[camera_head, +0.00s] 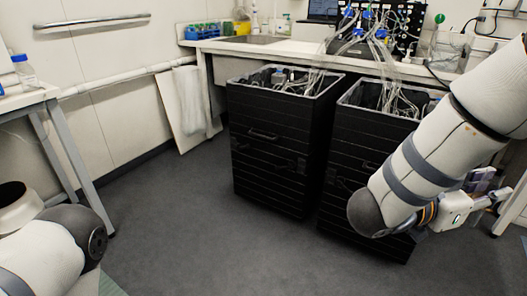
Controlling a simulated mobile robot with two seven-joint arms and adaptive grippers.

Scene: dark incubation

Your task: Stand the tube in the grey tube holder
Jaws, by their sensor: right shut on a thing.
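My right gripper (489,200) is at the right edge, beyond the rounded end of my right forearm, with its fingers toward the right. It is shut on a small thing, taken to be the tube. The tube is too small and too covered to make out clearly. The grey tube holder cannot be made out in this view. My left arm shows at the lower left, but its gripper is out of view.
Two black bins (270,150) with tubing inside stand at the centre, one partly behind my right arm. A bench with a sink (250,39) and a blue rack (203,31) runs along the back. A white table (28,98) stands at left. The middle floor is clear.

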